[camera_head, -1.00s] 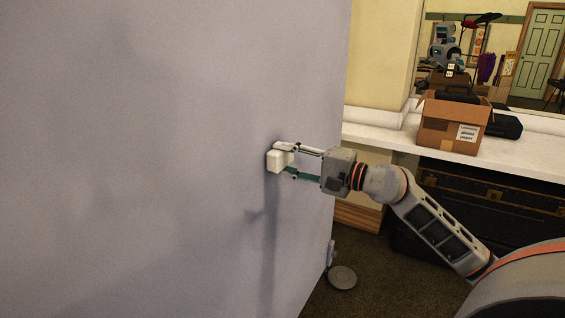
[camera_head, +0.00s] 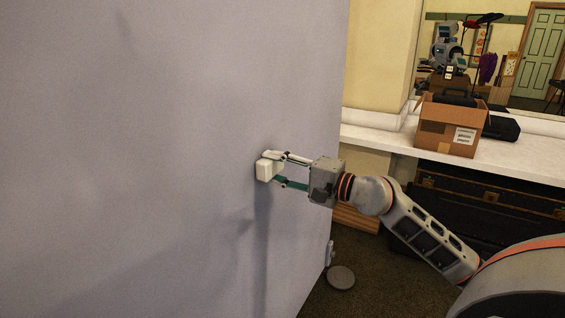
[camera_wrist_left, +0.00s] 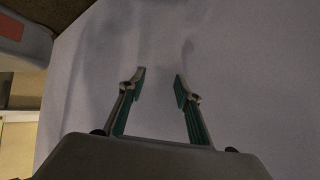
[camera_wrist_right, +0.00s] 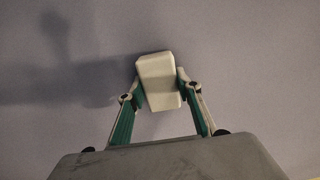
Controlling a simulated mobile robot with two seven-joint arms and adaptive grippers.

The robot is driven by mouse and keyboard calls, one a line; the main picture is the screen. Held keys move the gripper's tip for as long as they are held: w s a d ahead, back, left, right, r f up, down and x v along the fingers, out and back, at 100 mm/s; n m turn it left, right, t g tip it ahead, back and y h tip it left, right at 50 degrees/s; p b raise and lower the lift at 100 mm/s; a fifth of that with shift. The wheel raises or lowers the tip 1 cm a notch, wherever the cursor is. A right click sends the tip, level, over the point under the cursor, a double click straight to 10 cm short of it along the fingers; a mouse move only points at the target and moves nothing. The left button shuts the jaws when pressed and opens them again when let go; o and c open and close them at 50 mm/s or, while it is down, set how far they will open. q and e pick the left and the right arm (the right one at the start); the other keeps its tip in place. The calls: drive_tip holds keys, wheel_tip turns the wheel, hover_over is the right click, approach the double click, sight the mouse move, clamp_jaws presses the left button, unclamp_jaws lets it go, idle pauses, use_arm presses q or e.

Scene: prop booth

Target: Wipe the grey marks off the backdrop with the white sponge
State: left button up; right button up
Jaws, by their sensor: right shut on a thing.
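The white sponge (camera_head: 263,172) is held between the fingers of my right gripper (camera_head: 278,171), at the grey-lilac backdrop (camera_head: 130,200). The right wrist view shows the sponge (camera_wrist_right: 158,82) pinched between both fingertips; whether it touches the backdrop or sits just off it I cannot tell. Faint darker patches show on the backdrop, one at upper left in the head view; I cannot clearly separate grey marks from shadows. My left gripper (camera_wrist_left: 158,88) shows only in the left wrist view, open and empty, facing the backdrop, where a darker streak shows beyond its fingertips.
The backdrop's right edge stands near my right wrist. Beyond it, a white counter (camera_head: 375,138) holds an open cardboard box (camera_head: 436,135) and a black case (camera_head: 503,128). A mirror is behind them. Dark trunks (camera_head: 490,200) stand below, and a round grey disc (camera_head: 341,277) lies on the floor.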

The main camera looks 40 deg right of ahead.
sight(269, 176)
drive_tip(key=shift+s+a+f+p, duration=0.15)
drive_tip(key=shift+a+p, duration=0.2)
drive_tip(key=shift+a, duration=0.15)
drive_tip(key=shift+s+a+f+p, duration=0.15)
drive_tip(key=shift+a+p, duration=0.25)
drive_tip(key=shift+a, duration=0.1)
drive_tip(key=shift+s+a+f+p, duration=0.15)
drive_tip(key=shift+a+p, duration=0.2)
drive_tip(key=shift+a, duration=0.15)
drive_tip(key=shift+c, duration=0.4)
use_arm(q)
drive_tip(key=shift+w+a+r+p, duration=0.1)
drive_tip(key=shift+w+r+p, duration=0.15)
drive_tip(key=shift+r+p, duration=0.35)
use_arm(e)
drive_tip(key=shift+s+a+r, duration=0.15)
drive_tip(key=shift+s+a, duration=0.1)
drive_tip(key=shift+a, duration=0.25)
use_arm(q)
drive_tip(key=shift+r, duration=0.2)
